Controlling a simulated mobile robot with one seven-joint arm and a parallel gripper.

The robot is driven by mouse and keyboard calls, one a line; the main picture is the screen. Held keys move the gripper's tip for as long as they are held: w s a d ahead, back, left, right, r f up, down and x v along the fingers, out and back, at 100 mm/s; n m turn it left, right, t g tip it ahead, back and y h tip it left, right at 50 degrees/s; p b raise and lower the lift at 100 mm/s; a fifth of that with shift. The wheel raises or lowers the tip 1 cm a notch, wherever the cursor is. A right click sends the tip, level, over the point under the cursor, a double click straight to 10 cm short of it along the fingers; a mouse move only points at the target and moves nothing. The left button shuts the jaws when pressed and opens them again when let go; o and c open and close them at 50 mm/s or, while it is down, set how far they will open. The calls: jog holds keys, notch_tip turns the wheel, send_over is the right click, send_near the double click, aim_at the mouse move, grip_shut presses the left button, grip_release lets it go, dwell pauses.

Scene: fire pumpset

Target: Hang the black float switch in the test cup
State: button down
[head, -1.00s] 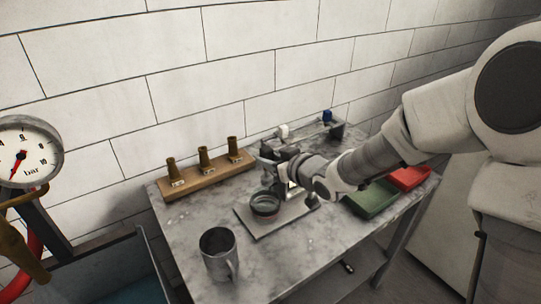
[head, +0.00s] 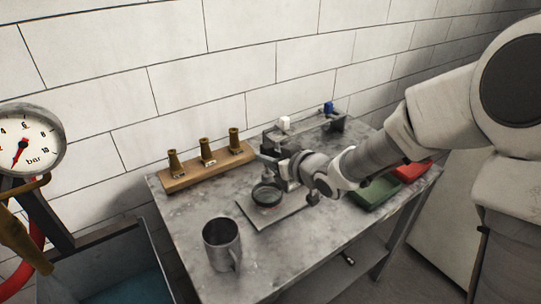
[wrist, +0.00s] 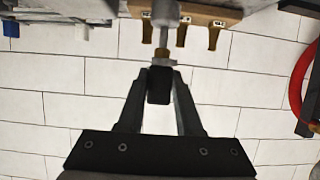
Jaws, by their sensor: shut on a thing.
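In the wrist view my gripper (wrist: 160,82) is shut on the black float switch (wrist: 158,88), a short dark block between its fingertips. The switch is too small and hidden to make out there. The cup's inside looks dark.
A steel mug (head: 222,243) stands front left. A wooden rack (head: 207,168) with brass nozzles is behind. Green (head: 376,193) and red (head: 413,170) trays lie right of my arm.

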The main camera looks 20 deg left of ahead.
jog(key=shift+f+b, duration=3.65)
jog(key=shift+f, duration=0.7)
jog(key=c, duration=0.5)
grip_release()
jog(key=shift+d, duration=0.1)
jog(key=p, duration=0.3)
send_near(271, 182)
jog(key=v, duration=0.5)
jog(key=shift+b+v, duration=1.15)
jog(key=shift+b, duration=0.25)
